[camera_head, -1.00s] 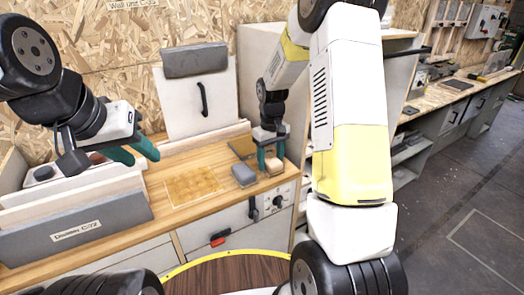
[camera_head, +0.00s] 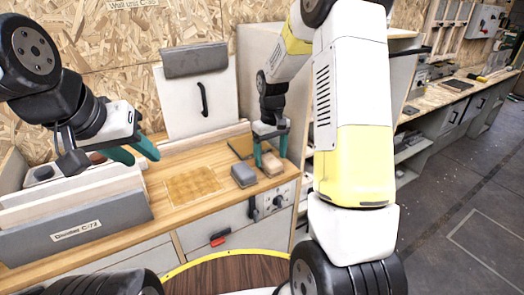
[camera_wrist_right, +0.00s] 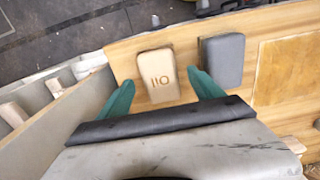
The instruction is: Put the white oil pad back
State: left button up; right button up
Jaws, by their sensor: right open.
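The white oil pad is a small cream block (camera_wrist_right: 158,75) with dark lettering that reads upside down in the right wrist view. In the head view the pad (camera_head: 272,168) lies on the wooden worktop near its right end, beside a grey block. My right gripper (camera_head: 271,161) is open just above the pad. In the right wrist view its green fingers (camera_wrist_right: 163,92) are spread to either side of the pad, with gaps. My left gripper (camera_head: 133,157) is open and empty, above the divider bin at the left.
The grey block (camera_head: 244,175) is close to the left of the pad; it also shows in the right wrist view (camera_wrist_right: 222,60). A tan square (camera_head: 192,185) lies farther left on the worktop. The grey divider bin (camera_head: 75,225) stands at the left.

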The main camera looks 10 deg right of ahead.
aim_at(270, 160)
notch_tip(270, 160, up, 10)
jog(key=s+r+m+t+y, duration=0.1)
jog(key=s+r+m+t, duration=0.15)
jog(key=s+r, duration=0.85)
jog(key=s+a+t+y, duration=0.1)
jog(key=s+a+t, duration=0.1)
jog(key=s, duration=1.1)
jog(key=shift+a+m+t, duration=0.15)
jog(key=shift+m+t, duration=0.3)
jog(key=shift+t, duration=0.4)
jog(key=shift+s+r, duration=0.1)
